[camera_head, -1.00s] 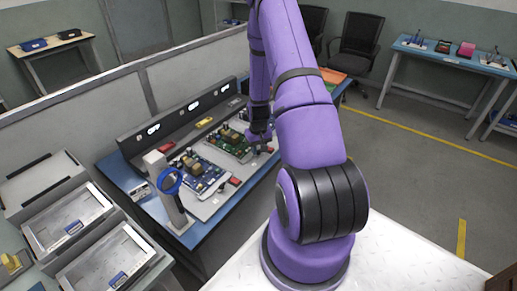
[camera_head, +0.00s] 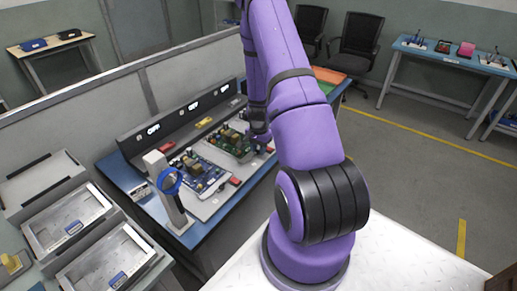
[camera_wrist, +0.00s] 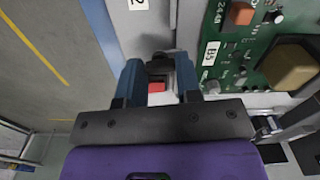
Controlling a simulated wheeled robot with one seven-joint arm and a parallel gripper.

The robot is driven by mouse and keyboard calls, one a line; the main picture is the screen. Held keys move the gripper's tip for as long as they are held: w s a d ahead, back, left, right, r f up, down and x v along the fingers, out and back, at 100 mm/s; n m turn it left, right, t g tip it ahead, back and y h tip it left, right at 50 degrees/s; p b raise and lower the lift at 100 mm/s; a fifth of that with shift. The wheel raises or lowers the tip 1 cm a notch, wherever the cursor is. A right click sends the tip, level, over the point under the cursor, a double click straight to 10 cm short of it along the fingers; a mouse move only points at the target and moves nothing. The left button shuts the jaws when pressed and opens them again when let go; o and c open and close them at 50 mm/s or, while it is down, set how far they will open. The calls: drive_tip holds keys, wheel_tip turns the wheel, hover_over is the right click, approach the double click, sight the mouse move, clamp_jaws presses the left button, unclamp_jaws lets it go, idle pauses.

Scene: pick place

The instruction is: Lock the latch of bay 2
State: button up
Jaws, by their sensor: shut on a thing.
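In the wrist view the two blue fingers of my gripper (camera_wrist: 159,70) are shut on a dark latch (camera_wrist: 157,66) with a red part (camera_wrist: 157,88) showing between them. A label with the digit 2 (camera_wrist: 137,3) lies just beyond the fingers, partly cut by the picture's edge. A green circuit board (camera_wrist: 235,60) marked B5 lies right of the latch. In the head view my gripper (camera_head: 261,137) is low at the front edge of the green board (camera_head: 234,143), mostly hidden by my arm. I cannot tell the latch's exact angle.
A blue circuit board (camera_head: 204,168) lies nearer in the neighbouring bay, with a red block (camera_head: 235,181) at its front. A grey post with a blue ring (camera_head: 170,182) stands at the bench's near end. Grey trays (camera_head: 68,222) stand at left.

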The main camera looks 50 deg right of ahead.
sight(258, 150)
drive_tip(key=shift+m, duration=0.6)
drive_tip(key=o, duration=0.9)
wheel_tip(258, 150, up, 11)
drive_tip(key=shift+f, duration=0.1)
idle(0.7)
